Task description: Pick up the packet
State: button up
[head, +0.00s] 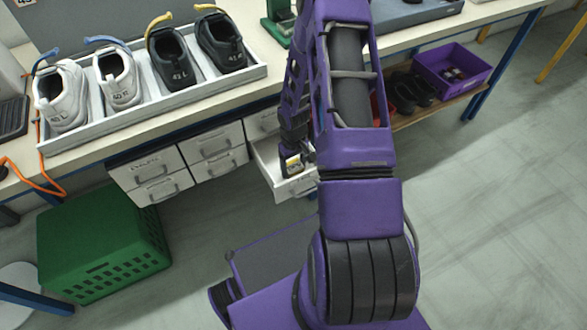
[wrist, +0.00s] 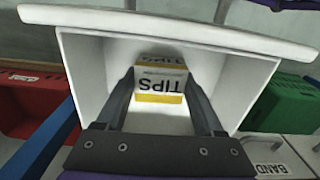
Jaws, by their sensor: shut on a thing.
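The packet (wrist: 160,80) is a small white and yellow box marked TIPS. In the wrist view it sits between the two fingers of my gripper (wrist: 163,88), which is shut on it. The packet is inside an open white drawer (wrist: 87,60), with drawer walls around it. I cannot tell whether it touches the drawer floor. In the head view the packet (head: 294,163) shows small at my gripper (head: 293,158), over the open drawer (head: 268,160) under the bench. My arm hides part of the drawer there.
Closed labelled drawers (head: 150,170) are left of the open one. A tray (head: 150,112) of several shoes stands on the bench above. A green crate (head: 100,240) is on the floor at left, and a purple bin (head: 452,68) is on the lower shelf at right. The floor at right is clear.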

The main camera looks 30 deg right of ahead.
aim_at(293, 166)
notch_tip(293, 166, up, 9)
jog(key=shift+r+p, duration=0.1)
jog(key=shift+p, duration=0.8)
jog(key=s+a+r+p, duration=0.2)
jog(key=s+a+p, duration=0.1)
jog(key=a, duration=0.9)
jog(key=shift+s+m, duration=0.25)
jog(key=shift+m, duration=0.15)
